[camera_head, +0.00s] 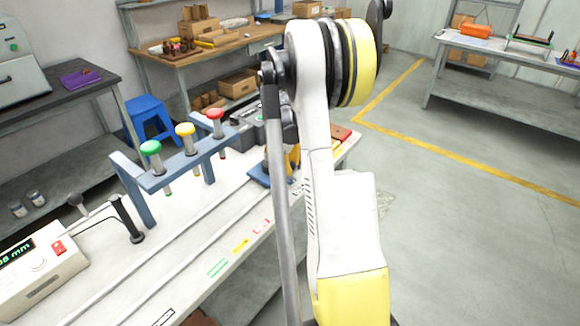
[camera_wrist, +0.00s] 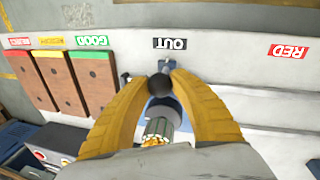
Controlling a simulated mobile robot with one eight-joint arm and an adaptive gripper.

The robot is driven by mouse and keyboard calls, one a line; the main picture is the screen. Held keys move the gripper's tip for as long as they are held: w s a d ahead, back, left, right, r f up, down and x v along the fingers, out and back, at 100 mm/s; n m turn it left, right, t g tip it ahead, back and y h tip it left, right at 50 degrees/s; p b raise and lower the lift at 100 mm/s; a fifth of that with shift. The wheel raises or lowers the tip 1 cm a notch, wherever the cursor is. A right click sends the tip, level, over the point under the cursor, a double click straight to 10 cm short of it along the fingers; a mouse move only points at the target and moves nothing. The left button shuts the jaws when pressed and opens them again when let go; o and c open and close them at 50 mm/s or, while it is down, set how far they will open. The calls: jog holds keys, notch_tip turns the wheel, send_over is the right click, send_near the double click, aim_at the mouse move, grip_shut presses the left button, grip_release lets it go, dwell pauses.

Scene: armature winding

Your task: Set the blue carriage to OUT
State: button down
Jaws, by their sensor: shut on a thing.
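The blue carriage (camera_head: 259,174) sits on the rail along the bench, partly hidden by my arm. An armature with a copper-coloured end (camera_wrist: 157,130) lies beneath the knob, between the fingers. In the head view my gripper (camera_head: 293,160) is mostly hidden behind my arm.
A blue frame (camera_head: 176,174) with green, yellow and red plungers stands over the rail. Green (camera_head: 217,267), yellow (camera_head: 241,246) and red (camera_head: 262,226) labels run along the bench front. Wooden bins (camera_wrist: 63,83) stand left in the wrist view. A meter (camera_head: 40,265) stands at left.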

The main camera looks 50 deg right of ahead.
jog(key=c, duration=1.2)
grip_release()
jog(key=shift+d, duration=0.25)
jog(key=shift+c, duration=0.2)
jog(key=shift+o, duration=0.8)
jog(key=shift+d, duration=0.1)
notch_tip(320, 180, up, 12)
jog(key=a, duration=0.2)
jog(key=shift+s+a, duration=0.2)
jog(key=shift+s, duration=0.05)
jog(key=shift+f, duration=0.1)
